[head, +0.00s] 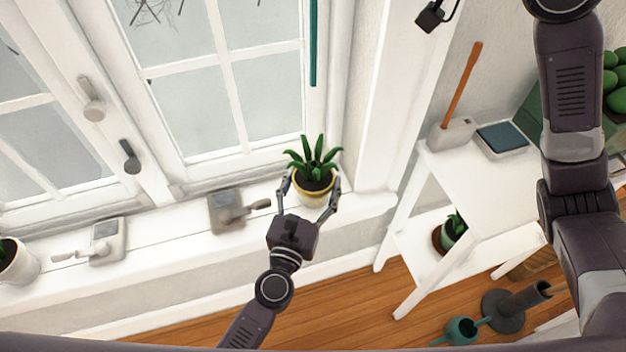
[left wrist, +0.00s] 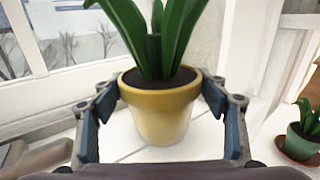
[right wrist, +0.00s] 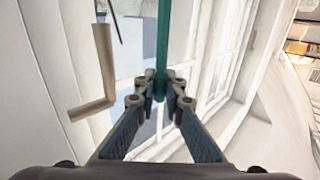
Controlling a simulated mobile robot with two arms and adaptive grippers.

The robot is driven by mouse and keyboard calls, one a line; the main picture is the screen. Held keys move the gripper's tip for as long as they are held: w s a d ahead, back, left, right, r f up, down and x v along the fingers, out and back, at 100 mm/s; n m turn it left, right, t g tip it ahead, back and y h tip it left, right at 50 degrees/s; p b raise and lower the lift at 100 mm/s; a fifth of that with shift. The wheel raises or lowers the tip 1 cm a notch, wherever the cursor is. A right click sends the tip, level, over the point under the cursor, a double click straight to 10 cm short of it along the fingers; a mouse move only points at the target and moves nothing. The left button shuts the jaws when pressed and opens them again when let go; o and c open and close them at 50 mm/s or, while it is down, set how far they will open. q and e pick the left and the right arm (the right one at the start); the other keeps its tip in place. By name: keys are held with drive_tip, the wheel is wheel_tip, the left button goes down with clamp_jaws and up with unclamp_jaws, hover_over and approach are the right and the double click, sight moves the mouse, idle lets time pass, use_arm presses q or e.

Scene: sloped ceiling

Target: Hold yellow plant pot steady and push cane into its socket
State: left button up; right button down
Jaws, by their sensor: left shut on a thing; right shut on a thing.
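The yellow plant pot (head: 313,194) stands upright on the white windowsill, with a leafy green plant (head: 315,158) in dark soil. My left gripper (head: 310,203) is shut around it, one finger on each side. The left wrist view shows the pot (left wrist: 160,112) between the fingers (left wrist: 161,100). The teal cane (head: 313,42) hangs upright at the top of the head view, its lower end apart from the plant. In the right wrist view my right gripper (right wrist: 160,92) is shut on the cane (right wrist: 163,45). My right gripper is outside the head view. I cannot see the socket.
Grey latches (head: 228,208) (head: 103,242) and another pot (head: 18,262) are on the sill to the left. A window (head: 220,80) stands behind. A white shelf table (head: 470,180) stands right, with a small potted plant (head: 450,233) on its lower level. A watering can (head: 462,331) is on the floor.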

sight(314, 13)
use_arm(q)
drive_tip(key=c, duration=0.5)
use_arm(e)
drive_tip(key=shift+f, duration=0.1)
wheel_tip(314, 13, down, 13)
drive_tip(key=shift+r, duration=0.15)
